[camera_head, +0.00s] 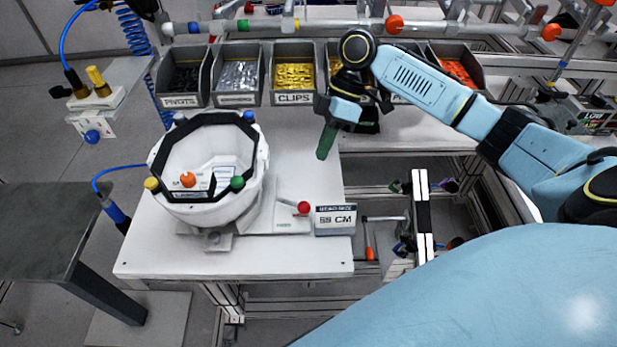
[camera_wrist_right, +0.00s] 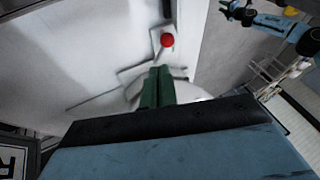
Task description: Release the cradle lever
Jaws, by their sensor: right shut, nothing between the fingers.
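The cradle (camera_head: 276,215) stands on the white table with a white helmet shell (camera_head: 208,205) in it. The shell has a black octagonal rim and coloured knobs. The cradle lever (camera_head: 294,205) is a short arm with a red ball knob, at the right of the shell; the red knob also shows in the right wrist view (camera_wrist_right: 167,41). My right gripper (camera_head: 322,155) has green fingers, shut and empty, pointing down above the table, behind and to the right of the knob. The fingers also show in the right wrist view (camera_wrist_right: 157,88), apart from the knob. My left gripper is not in view.
A small sign box reading CM (camera_head: 335,219) stands right of the lever near the table's front. Several grey parts bins (camera_head: 293,98) line the back. A dark side table (camera_head: 40,230) is at the left. The white table's front strip (camera_head: 230,262) is clear.

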